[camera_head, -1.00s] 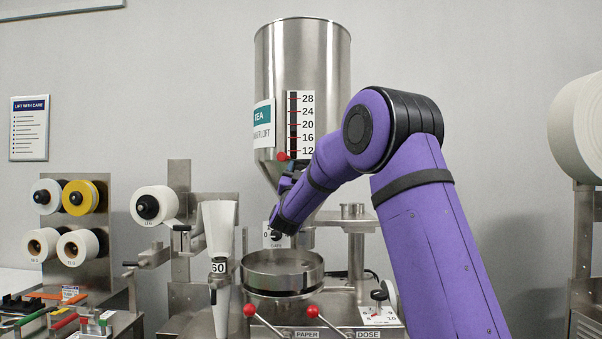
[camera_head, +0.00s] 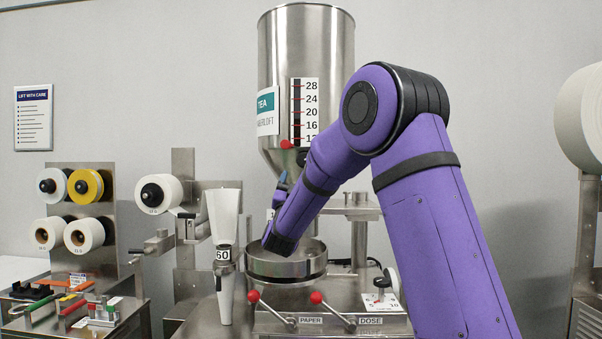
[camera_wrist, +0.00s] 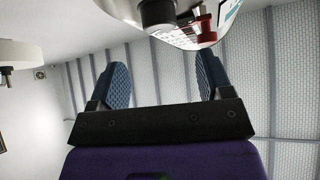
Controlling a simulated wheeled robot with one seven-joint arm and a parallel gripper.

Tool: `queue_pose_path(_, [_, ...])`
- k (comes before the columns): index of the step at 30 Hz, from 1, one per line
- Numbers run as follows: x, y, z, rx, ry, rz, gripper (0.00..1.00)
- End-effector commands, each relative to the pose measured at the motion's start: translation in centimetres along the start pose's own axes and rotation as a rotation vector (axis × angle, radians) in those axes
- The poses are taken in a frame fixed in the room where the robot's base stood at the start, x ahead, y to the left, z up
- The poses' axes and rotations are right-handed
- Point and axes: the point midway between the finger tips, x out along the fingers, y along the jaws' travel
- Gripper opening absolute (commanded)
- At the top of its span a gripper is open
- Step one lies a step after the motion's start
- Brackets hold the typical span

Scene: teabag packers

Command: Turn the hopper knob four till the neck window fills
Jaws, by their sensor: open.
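The steel hopper (camera_head: 305,45) stands at centre, with a numbered scale (camera_head: 312,100) beside a dark vertical strip. A red knob (camera_head: 286,144) sits low on it. The gate card (camera_head: 270,214) below the cone is mostly hidden by my arm. Whether the neck window is filled cannot be seen. My gripper (camera_wrist: 162,62) is open and empty, with two blue fingers apart. In the wrist view a dark round part (camera_wrist: 157,11) and a red part (camera_wrist: 207,30) are above the fingers, not touching them. In the head view only a bit of blue finger shows beside the cone.
A round steel pan (camera_head: 285,268) lies under my arm. Two red-ball levers (camera_head: 254,296) stand at the front, with a dose dial (camera_head: 380,284) to the right. A white funnel (camera_head: 223,215) and paper rolls (camera_head: 160,193) stand to the left.

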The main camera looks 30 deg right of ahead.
Motion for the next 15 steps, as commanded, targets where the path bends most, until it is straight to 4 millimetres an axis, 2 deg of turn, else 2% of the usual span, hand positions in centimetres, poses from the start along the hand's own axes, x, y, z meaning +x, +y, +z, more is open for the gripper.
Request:
queue_pose_path(5, [-1.19, -0.03, -0.01, 0.000, -0.001, 0.000, 0.73])
queue_pose_path(15, [-1.29, 0.02, -0.01, -0.001, 0.000, 0.000, 0.73])
